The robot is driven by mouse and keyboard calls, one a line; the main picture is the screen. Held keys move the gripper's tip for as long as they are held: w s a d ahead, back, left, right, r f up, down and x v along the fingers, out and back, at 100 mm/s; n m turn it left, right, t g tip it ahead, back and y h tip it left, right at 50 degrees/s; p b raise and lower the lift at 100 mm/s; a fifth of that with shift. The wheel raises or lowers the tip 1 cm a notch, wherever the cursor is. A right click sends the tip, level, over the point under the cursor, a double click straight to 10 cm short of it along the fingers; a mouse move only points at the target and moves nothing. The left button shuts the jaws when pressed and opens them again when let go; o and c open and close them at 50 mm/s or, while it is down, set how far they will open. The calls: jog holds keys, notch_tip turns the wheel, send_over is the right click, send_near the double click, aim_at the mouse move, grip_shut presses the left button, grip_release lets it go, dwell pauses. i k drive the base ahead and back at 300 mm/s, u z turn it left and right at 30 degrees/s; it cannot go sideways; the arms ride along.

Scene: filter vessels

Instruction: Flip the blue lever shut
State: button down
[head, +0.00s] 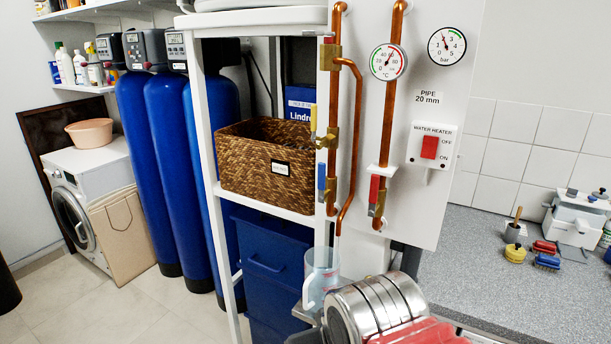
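The blue lever (321,182) stands upright on a brass valve at the lower part of the left copper pipe (333,100). It lies along the pipe, not across it. A yellow lever (313,121) stands upright on the valve above it. A red lever (374,189) stands upright low on the right copper pipe (389,110). A silver ribbed cylinder and a red part, seemingly my arm, fill the bottom right of centre, below and apart from the levers. My gripper's fingers do not show.
A clear jug (321,272) stands below the thin copper pipe's end. A wicker basket (266,167) fills the white shelf left of the levers. The white panel (440,90) carries two gauges and a red heater switch (430,147). A grey counter (480,260) with small items lies right.

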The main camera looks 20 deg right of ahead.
aim_at(322, 166)
jog(key=k, duration=1.35)
jog(key=u, duration=0.5)
jog(key=i, duration=1.85)
jog(key=z, duration=0.45)
